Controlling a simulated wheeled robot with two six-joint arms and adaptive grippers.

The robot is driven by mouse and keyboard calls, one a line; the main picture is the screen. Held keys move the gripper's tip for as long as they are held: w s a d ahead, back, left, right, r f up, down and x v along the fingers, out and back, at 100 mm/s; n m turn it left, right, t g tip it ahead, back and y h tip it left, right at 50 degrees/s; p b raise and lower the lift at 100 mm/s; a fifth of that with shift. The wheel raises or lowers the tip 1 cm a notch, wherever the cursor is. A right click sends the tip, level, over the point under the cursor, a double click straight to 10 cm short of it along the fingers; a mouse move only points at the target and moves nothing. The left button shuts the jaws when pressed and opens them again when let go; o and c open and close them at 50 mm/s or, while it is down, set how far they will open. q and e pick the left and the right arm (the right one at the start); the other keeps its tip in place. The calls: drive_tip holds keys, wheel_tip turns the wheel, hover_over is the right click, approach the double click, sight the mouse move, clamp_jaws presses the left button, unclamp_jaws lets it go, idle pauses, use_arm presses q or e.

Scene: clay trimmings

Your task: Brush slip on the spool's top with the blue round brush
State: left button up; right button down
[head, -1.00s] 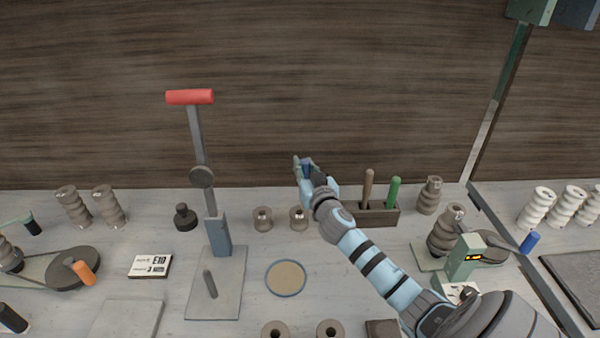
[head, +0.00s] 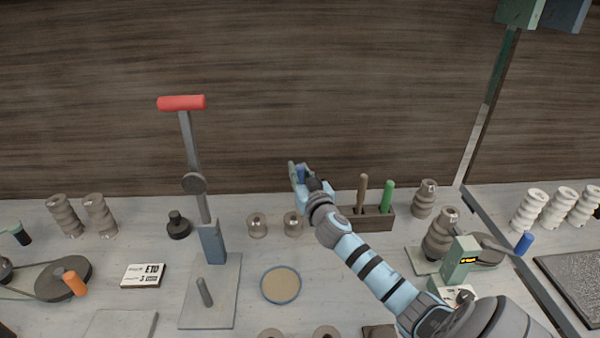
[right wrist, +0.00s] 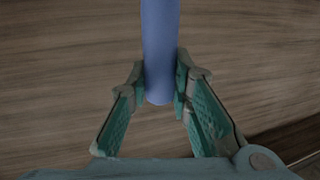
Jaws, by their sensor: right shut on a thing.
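My right gripper (head: 299,174) is raised in front of the back wall, above the rear of the bench. In the right wrist view it is shut on the blue handle (right wrist: 160,45) of a brush; the bristles are out of that view. A round, blue-rimmed dish of tan slip (head: 281,285) sits on the bench in the middle. Two small spools, one left (head: 256,225) and one right (head: 293,224), stand behind it. A tall ribbed grey spool (head: 439,233) stands on a stand at right. I cannot tell which spool is meant. My left gripper is out of view.
A dark rack (head: 373,220) holds a brown and a green handle right of the small spools. A red-handled lever press (head: 209,242) stands left of the dish. More ribbed spools (head: 99,215) stand at the left; pale ones (head: 557,208) stand at the right.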

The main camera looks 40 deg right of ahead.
drive_tip(key=shift+f, duration=0.15)
idle(0.4)
drive_tip(key=shift+r, duration=0.4)
drive_tip(key=shift+w+a, duration=0.25)
drive_tip(key=shift+w, duration=0.3)
drive_tip(key=shift+w+a, duration=0.2)
drive_tip(key=shift+w, duration=0.3)
drive_tip(key=shift+f+b, duration=0.4)
drive_tip(key=shift+b, duration=0.05)
drive_tip(key=shift+r, duration=0.15)
